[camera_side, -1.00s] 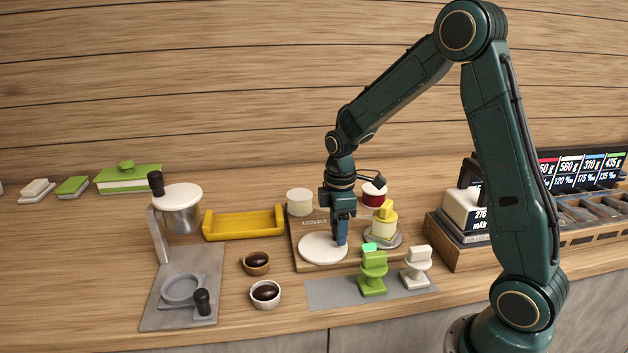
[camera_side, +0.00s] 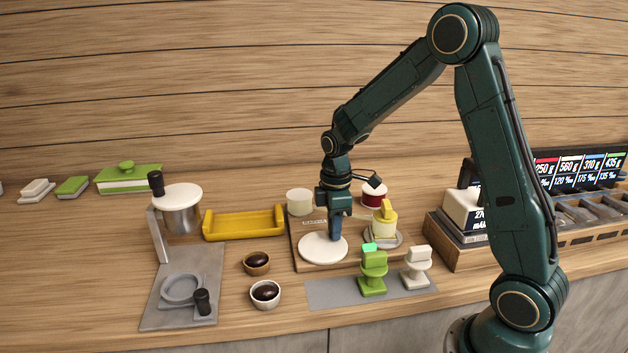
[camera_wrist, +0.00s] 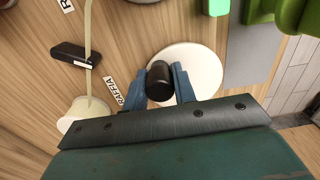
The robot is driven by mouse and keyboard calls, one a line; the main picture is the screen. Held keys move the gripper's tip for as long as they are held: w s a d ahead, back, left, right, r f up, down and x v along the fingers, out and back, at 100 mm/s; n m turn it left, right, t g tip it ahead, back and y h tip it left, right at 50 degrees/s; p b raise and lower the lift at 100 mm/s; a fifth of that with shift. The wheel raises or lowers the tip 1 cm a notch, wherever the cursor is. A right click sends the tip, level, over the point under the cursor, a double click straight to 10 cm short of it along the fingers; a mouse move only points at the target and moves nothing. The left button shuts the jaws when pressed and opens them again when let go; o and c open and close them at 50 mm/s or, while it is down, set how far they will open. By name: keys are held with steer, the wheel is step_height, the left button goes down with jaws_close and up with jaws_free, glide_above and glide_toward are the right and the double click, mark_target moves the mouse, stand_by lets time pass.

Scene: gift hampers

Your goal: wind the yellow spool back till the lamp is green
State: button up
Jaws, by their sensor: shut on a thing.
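The yellow spool (camera_side: 383,226) stands on a grey round base (camera_side: 400,240), with a brighter yellow tab on top. My gripper (camera_side: 335,238) is to its left, low over a white disc (camera_side: 318,249). In the wrist view, my gripper (camera_wrist: 172,86) is shut on a black upright knob (camera_wrist: 160,78) at the edge of the white disc (camera_wrist: 196,68). The jaws hide the knob in the side view. A small block that looks like the lamp (camera_side: 369,247) is bright mint green; it also shows in the wrist view (camera_wrist: 217,6).
A cream spool (camera_side: 300,202) and a red spool (camera_side: 374,197) stand behind. A green clip-like stand (camera_side: 373,272) and a white one (camera_side: 416,268) are in front on a grey mat (camera_side: 330,292). Two small bowls and a yellow tray (camera_side: 243,224) lie left.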

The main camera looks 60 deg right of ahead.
mark_target(320, 234)
steer(key=shift+w, duration=0.15)
steer(key=shift+w, duration=0.55)
steer(key=shift+w+a, duration=0.3)
steer(key=shift+w, duration=0.3)
steer(key=shift+w+a, duration=0.2)
steer(key=shift+w, duration=0.05)
stand_by(0.4)
